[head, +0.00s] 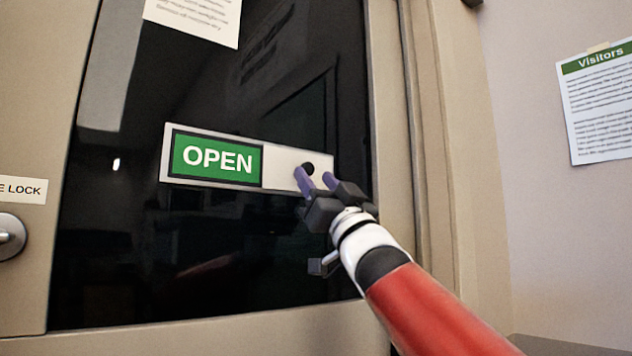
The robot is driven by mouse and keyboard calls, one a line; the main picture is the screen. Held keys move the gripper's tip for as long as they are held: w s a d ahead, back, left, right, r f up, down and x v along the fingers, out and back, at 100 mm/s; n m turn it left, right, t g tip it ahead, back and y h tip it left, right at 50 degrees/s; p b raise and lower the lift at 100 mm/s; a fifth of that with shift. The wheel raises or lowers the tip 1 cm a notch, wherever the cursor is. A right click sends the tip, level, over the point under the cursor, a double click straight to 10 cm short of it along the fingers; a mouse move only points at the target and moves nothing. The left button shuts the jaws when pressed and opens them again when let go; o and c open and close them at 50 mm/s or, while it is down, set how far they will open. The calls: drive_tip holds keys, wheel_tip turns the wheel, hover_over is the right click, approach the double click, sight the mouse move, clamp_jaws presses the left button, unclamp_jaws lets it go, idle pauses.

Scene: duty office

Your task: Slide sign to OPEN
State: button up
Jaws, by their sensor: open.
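The sliding sign (215,160) is a wide silver plate mounted on the dark glass of a door. Its left part shows a green panel reading OPEN in white letters. Its right part is a blank light slider (283,167) with a dark round knob (308,168) near the right end. My gripper (317,180) is open, its two purple fingertips at the right end of the sign, just below and around the knob. I cannot tell whether the fingers touch the knob. The gripper hides the lower right corner of the sign.
The door has a beige frame (420,150) right of the glass. A round metal lock (10,236) sits at the left under a partly cut-off LOCK label (22,190). A paper notice (200,15) hangs above the sign. A Visitors notice (598,105) is on the right wall.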

drive_tip(key=b+v, duration=0.2)
drive_tip(key=v, duration=0.4)
drive_tip(key=shift+s+d+f, duration=0.15)
drive_tip(key=shift+s+f, duration=0.05)
drive_tip(key=shift+f, duration=0.05)
